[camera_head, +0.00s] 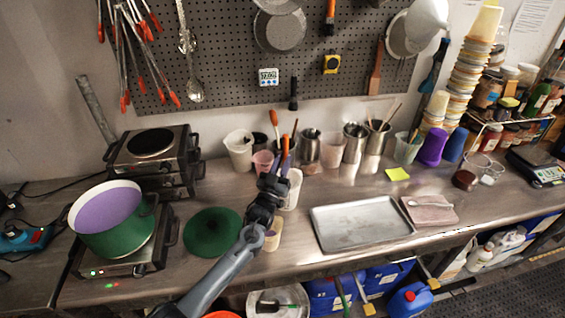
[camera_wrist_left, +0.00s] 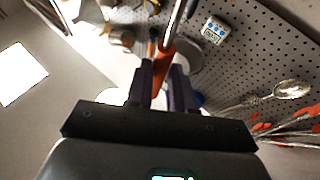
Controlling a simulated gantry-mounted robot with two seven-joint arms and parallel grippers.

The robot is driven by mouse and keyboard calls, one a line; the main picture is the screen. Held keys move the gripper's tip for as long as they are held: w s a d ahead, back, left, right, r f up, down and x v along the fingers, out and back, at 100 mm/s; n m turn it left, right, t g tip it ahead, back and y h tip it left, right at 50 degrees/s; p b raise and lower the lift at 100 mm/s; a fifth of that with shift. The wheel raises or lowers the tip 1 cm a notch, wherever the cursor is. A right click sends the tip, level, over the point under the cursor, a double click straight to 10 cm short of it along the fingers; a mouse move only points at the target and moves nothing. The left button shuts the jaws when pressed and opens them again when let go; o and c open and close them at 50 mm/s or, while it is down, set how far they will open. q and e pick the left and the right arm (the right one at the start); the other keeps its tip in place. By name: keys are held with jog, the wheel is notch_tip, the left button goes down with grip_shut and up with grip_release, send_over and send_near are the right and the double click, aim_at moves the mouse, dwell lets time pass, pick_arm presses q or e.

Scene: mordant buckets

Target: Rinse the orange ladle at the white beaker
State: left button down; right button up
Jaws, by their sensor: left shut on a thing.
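My left gripper (camera_head: 280,172) is shut on the orange ladle (camera_head: 284,147), above the counter near its back edge. In the left wrist view the ladle's orange handle (camera_wrist_left: 161,66) stands between the two dark fingers, with a metal shaft running up from it. I cannot make out the ladle's bowl in either view. A white beaker (camera_head: 294,188) stands on the counter just behind and right of the gripper, partly hidden by it. I cannot tell whether the ladle touches it. My right gripper is in neither view.
A green pot with purple liquid (camera_head: 108,220) sits on a hot plate at the left, beside a dark green disc (camera_head: 212,232). A small yellowish cup (camera_head: 272,240) stands by my arm. A metal tray (camera_head: 361,223) lies at the right. Tool containers line the back.

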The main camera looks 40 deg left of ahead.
pick_arm(q)
jog(key=shift+w, duration=0.1)
jog(key=shift+w+b, duration=0.3)
jog(key=shift+b, duration=0.15)
jog(key=shift+s, duration=0.1)
jog(key=shift+s+p, duration=0.7)
jog(key=shift+p, duration=0.1)
jog(key=shift+w+f+b, duration=0.1)
jog(key=shift+w+b, duration=0.15)
jog(key=shift+b, duration=0.1)
jog(key=shift+w+b, duration=0.4)
jog(key=shift+w, duration=0.15)
jog(key=shift+s, duration=0.1)
